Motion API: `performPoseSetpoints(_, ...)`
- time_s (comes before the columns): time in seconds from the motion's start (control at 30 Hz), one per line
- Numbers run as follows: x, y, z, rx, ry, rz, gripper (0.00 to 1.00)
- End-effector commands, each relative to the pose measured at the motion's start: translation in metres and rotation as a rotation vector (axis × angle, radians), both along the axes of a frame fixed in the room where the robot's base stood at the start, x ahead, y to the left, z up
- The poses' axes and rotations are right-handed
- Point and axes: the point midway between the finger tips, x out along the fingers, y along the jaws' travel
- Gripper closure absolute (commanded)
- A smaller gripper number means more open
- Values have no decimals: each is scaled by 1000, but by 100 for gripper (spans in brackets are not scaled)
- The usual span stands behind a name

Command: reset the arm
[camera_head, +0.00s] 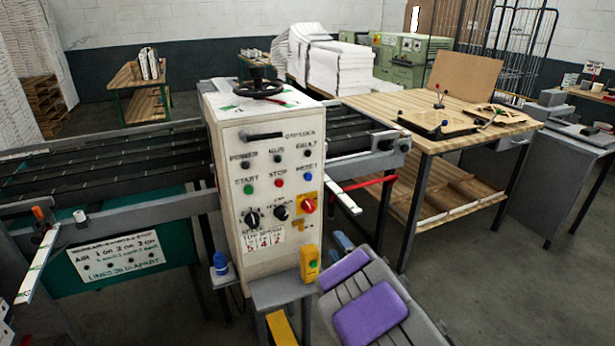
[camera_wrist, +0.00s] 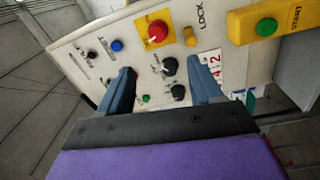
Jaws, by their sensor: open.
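My gripper (camera_wrist: 161,72) is open, its two blue fingers apart with nothing held between them. In the wrist view the fingers point at the front panel of a white control cabinet (camera_wrist: 75,45), and the panel's black knobs (camera_wrist: 168,68) show between them. In the head view my purple and grey arm reaches up from the bottom, with the gripper (camera_head: 336,256) low in front and to the right of the control cabinet (camera_head: 235,175). Whether the fingers touch the panel cannot be told; the arm's base is out of frame.
A yellow box with a green button (camera_head: 309,265) sits beside the gripper at the cabinet's lower right; it also shows in the wrist view. A wooden workbench (camera_head: 400,105) stands to the right. Conveyor rails (camera_head: 90,160) run left. Open floor lies at lower right.

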Motion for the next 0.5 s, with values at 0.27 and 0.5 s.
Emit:
performPoseSetpoints(0.27, 0, -48, 25, 63, 179, -225, 35)
performPoseSetpoints(0.5, -37, -96, 42, 225, 417, -515, 35)
